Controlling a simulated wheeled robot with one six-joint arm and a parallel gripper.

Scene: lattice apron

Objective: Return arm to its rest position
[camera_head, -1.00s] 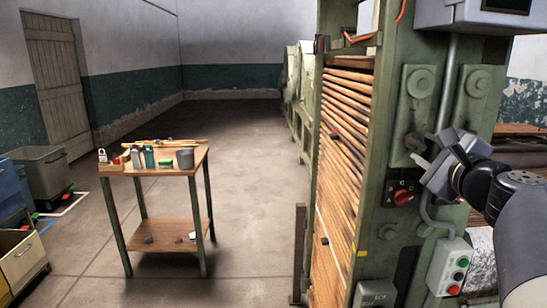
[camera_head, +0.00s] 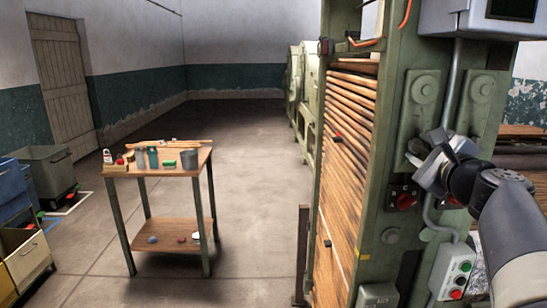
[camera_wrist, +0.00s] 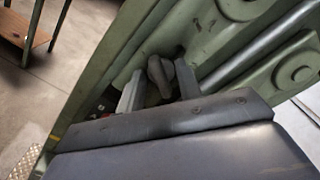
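My gripper (camera_head: 422,160) is at the right of the head view, in front of the green machine post (camera_head: 397,240). In the wrist view my gripper (camera_wrist: 158,92) has its two grey fingers apart, with a gap between them. A dark grey knob (camera_wrist: 160,72) on the machine's green face shows through that gap, beyond the fingers. I cannot tell whether the fingers touch it. Nothing is seen held. My arm reaches in from the right edge, bent at the wrist.
A red rotary switch (camera_head: 405,200) and a push-button box (camera_head: 452,270) sit close below my gripper. A grey control box (camera_head: 478,20) juts out above. A wooden table (camera_head: 160,224) with tins and bottles stands left. The middle floor (camera_head: 250,150) is clear.

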